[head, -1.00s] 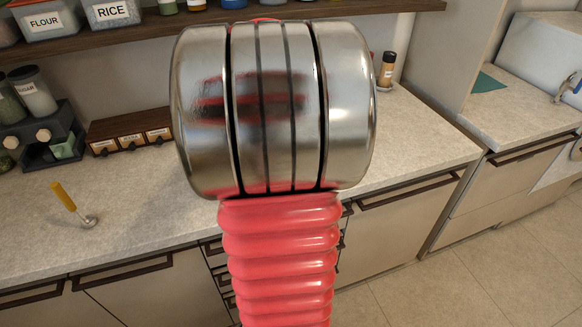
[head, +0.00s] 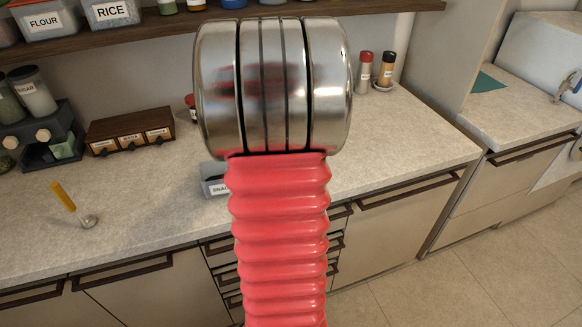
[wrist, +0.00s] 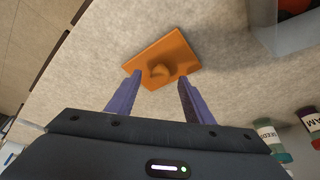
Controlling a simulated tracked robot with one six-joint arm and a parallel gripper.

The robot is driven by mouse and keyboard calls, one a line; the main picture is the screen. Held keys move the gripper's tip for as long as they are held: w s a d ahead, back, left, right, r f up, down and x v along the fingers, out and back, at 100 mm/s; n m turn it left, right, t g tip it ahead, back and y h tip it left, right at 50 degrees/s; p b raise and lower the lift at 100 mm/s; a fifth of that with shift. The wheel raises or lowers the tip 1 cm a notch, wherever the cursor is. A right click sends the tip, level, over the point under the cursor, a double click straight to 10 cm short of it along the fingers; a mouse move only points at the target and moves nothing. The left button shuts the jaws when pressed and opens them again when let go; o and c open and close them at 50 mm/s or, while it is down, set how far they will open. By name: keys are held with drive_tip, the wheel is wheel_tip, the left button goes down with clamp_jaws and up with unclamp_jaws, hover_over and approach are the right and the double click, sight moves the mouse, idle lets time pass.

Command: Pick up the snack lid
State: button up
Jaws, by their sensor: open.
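The orange square lid (wrist: 146,58) with a raised round knob lies flat on the pale countertop in the wrist view. My gripper (wrist: 161,79) is open, its two purple fingers pointing at the lid. The fingertips appear at the lid's near edge, one toward each side, with nothing held. I cannot tell how high they are above the lid. In the head view my red arm and metal wrist hide the lid and the fingers.
A grey container (wrist: 287,38) stands right of the lid. A box with a partly hidden "SNA" label (head: 213,182) shows beside my arm. Jars (wrist: 268,135) stand at lower right. A yellow-handled tool (head: 64,197) and a drawer rack (head: 130,132) are left.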

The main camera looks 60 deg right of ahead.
drive_tip(key=shift+x, duration=0.85)
drive_tip(key=shift+c, duration=0.2)
drive_tip(key=c, duration=1.1)
